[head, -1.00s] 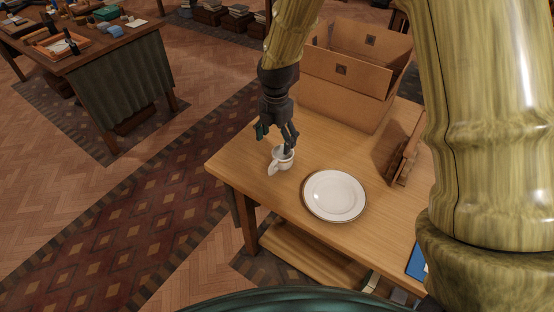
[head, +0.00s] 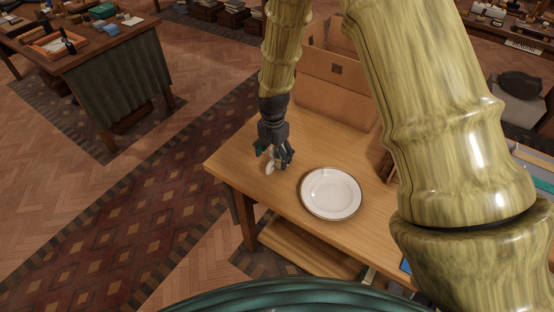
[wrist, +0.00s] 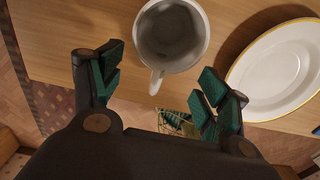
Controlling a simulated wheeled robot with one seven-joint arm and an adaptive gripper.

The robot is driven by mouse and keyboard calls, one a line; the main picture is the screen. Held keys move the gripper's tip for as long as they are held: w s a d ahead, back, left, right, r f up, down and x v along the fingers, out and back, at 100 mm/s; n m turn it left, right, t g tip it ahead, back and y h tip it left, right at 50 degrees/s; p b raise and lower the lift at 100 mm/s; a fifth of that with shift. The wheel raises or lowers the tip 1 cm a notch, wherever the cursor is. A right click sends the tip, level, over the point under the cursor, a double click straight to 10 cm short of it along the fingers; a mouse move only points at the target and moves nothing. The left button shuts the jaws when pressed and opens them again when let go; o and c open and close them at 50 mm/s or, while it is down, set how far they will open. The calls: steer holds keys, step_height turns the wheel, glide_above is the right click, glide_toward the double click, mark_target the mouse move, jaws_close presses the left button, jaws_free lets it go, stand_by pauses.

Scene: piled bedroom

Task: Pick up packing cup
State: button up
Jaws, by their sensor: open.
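The packing cup is a white mug (wrist: 171,38), seen from above in the wrist view with its open mouth and its handle toward me. It stands near the edge of the wooden table. In the head view only a white piece of the cup (head: 269,168) shows; my gripper hides the rest. My gripper (head: 274,157) points down at the cup. In the wrist view my gripper (wrist: 165,80) is open, its green-padded fingers apart. The handle lies between the fingers, and the cup's body is just beyond them. Nothing is held.
A white plate with a gold rim (head: 331,193) lies close to the right of the cup. A cardboard box (head: 335,95) stands behind, partly hidden by my arm. The wooden table (head: 240,165) has bare room left of the cup. A patterned rug (head: 150,205) lies on the floor.

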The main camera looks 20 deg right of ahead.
steer(key=shift+f+p, duration=0.35)
steer(key=shift+f, duration=1.05)
steer(key=c, duration=1.4)
steer(key=shift+r, duration=0.1)
steer(key=shift+c, duration=0.2)
